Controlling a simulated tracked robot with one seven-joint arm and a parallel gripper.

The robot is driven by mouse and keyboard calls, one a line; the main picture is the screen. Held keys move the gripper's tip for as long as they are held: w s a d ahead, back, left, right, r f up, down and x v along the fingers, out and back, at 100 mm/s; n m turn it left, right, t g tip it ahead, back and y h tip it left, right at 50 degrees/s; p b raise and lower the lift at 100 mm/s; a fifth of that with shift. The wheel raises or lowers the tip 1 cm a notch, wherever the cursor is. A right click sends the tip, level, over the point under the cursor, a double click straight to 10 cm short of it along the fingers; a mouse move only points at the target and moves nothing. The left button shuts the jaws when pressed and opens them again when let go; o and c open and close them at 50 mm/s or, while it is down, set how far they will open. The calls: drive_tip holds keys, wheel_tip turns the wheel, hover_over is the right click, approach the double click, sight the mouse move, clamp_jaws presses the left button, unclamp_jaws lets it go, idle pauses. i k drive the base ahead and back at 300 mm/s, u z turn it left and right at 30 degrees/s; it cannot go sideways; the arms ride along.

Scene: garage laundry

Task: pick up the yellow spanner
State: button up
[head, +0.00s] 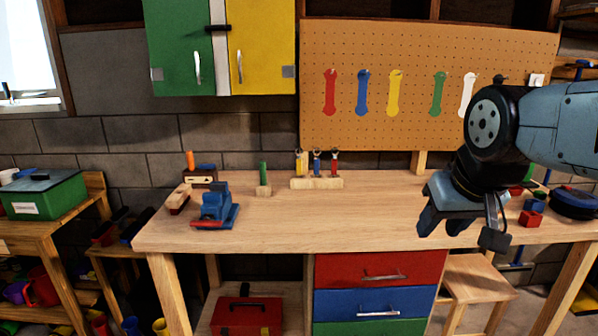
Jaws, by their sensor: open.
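The yellow spanner (394,93) hangs upright on the brown pegboard (430,38) above the workbench. A blue spanner (363,92) hangs to its left and a green spanner (438,94) to its right. My gripper (455,228) is open and empty, pointing down over the right part of the bench. It is lower than the yellow spanner and to its right in the picture. Nothing covers the yellow spanner.
The wooden workbench (290,228) has a clear middle. A red spanner (331,92) and a white spanner (466,92) also hang on the board. A tool rack (317,183) stands below the board. A blue vise (215,207) sits at left, red blocks (531,217) at right.

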sight(298, 159)
drive_tip(key=z, duration=0.1)
drive_tip(key=i, duration=0.15)
drive_tip(key=z, duration=2.15)
drive_tip(key=k, duration=0.85)
drive_tip(key=u, duration=0.8)
drive_tip(key=k, duration=0.5)
drive_tip(key=u, duration=1)
drive_tip(key=i, duration=1.4)
drive_tip(key=z, duration=0.65)
